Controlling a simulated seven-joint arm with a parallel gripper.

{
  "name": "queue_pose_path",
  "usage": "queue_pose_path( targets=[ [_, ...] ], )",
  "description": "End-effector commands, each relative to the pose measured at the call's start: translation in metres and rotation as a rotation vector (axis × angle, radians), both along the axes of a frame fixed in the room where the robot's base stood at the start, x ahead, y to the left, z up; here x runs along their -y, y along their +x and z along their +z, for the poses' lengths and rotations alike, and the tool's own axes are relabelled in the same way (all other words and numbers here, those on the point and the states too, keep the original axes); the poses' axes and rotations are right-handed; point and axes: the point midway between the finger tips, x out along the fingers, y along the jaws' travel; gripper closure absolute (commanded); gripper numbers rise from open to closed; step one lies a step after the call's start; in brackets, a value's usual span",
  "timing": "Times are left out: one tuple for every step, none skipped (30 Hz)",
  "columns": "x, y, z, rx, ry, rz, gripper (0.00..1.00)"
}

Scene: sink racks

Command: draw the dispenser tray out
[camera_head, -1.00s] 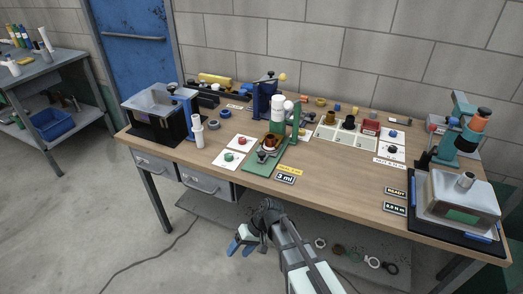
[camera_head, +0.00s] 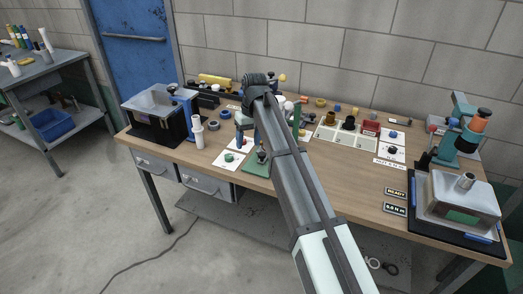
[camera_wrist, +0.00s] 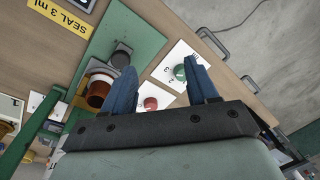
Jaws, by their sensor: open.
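The dispenser is a green stand on a green base plate (camera_head: 256,168). In the head view my arm hides most of it. I cannot tell which part is the tray. My gripper (camera_wrist: 162,85) is open and empty, with blue fingers. It hangs above the bench, beside the dispenser's left side in the head view (camera_head: 245,139). The left finger in the wrist view overlaps the base's edge; contact cannot be told.
A white card with a green button (camera_wrist: 180,73) and one with a red button (camera_wrist: 150,103) lie between and beyond the fingers. A white bottle (camera_head: 198,135) stands left of the gripper.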

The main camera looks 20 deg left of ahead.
Motion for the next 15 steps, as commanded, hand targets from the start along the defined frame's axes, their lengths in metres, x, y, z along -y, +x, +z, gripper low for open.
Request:
queue_pose_path(
  targets=[
    [0.003,0.018,0.019,0.022,-0.021,-0.02,0.42],
    [0.007,0.024,0.027,0.034,-0.035,-0.03,0.42],
    [0.011,0.031,0.037,0.046,-0.05,-0.043,0.42],
    [0.014,0.036,0.043,0.054,-0.06,-0.051,0.42],
    [0.017,0.04,0.049,0.062,-0.068,-0.058,0.42],
    [0.021,0.044,0.055,0.069,-0.078,-0.067,0.42],
    [0.022,0.046,0.058,0.073,-0.084,-0.071,0.42],
    [0.024,0.048,0.06,0.076,-0.089,-0.075,0.42],
    [0.025,0.05,0.062,0.079,-0.093,-0.079,0.42],
    [0.026,0.05,0.062,0.081,-0.095,-0.081,0.42],
    [0.027,0.051,0.062,0.082,-0.098,-0.082,0.42],
    [0.027,0.051,0.06,0.083,-0.098,-0.083,0.42],
    [0.027,0.05,0.057,0.082,-0.099,-0.083,0.42],
    [0.028,0.05,0.054,0.082,-0.099,-0.083,0.42],
    [0.028,0.05,0.049,0.082,-0.099,-0.083,0.42]
  ],
)
